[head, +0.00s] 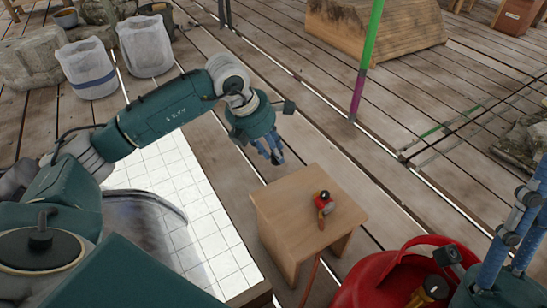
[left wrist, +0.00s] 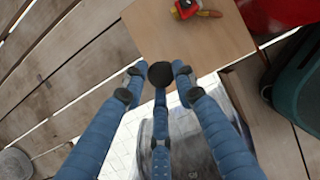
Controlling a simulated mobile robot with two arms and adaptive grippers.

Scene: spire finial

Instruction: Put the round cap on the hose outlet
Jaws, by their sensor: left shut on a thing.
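My left gripper (head: 274,154) hangs in the air behind and left of the small wooden stool. In the left wrist view its blue fingers (left wrist: 160,85) are closed around a round black cap (left wrist: 161,74). The cap is hard to make out in the head view. A red fitting with a dark round end and an orange-yellow handle, seemingly the hose outlet (head: 324,201), sits on the stool top. It shows at the top of the left wrist view (left wrist: 186,9), apart from the cap. Part of my right gripper (head: 512,235) shows at the right edge; its opening is unclear.
The wooden stool (head: 290,222) stands on the plank deck, with an orange hose (head: 312,279) running down beside it. A red tub (head: 385,278) is right of it. White tiles lie left. Two grey buckets (head: 88,70) and a green-purple pole (head: 368,50) stand farther back.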

